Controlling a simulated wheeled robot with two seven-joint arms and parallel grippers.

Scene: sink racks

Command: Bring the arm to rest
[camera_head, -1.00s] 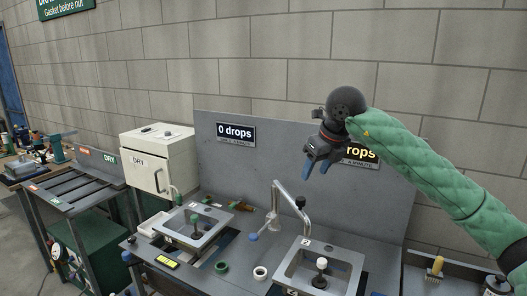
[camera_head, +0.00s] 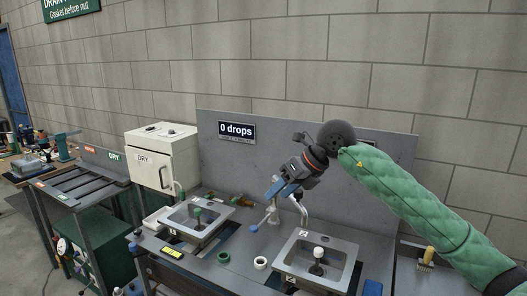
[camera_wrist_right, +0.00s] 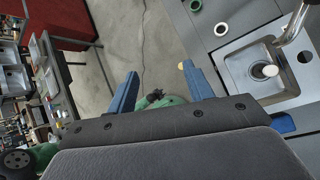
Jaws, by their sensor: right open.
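My right arm reaches in from the right in the head view. My right gripper (camera_head: 282,190) has blue fingers and is in the air, in front of the grey back panel and above the bench near the faucet. In the right wrist view the two blue fingers of the right gripper (camera_wrist_right: 160,90) stand apart with nothing between them. Past them lie the floor and part of a green thing, too small to tell. My left gripper does not show clearly in either view.
Two sinks, the left sink (camera_head: 197,226) and right sink (camera_head: 341,249), are set in the bench. The faucet (camera_head: 301,212) rises close to the right gripper. A white cabinet (camera_head: 165,160) stands left. A green ring (camera_head: 223,257) and a white ring (camera_head: 260,263) lie on the bench.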

